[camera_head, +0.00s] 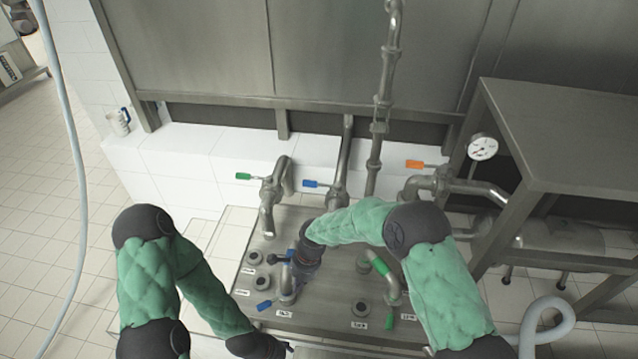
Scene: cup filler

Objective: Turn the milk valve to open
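The labels are too small to read, so I cannot tell which valve is the milk one. My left gripper (289,347) is at the bottom edge, mostly out of sight.
Round dark knobs (361,308) sit on the counter. A pressure gauge (482,147) and a steel table (560,120) are at the right. A pale hose (76,150) hangs at the left.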

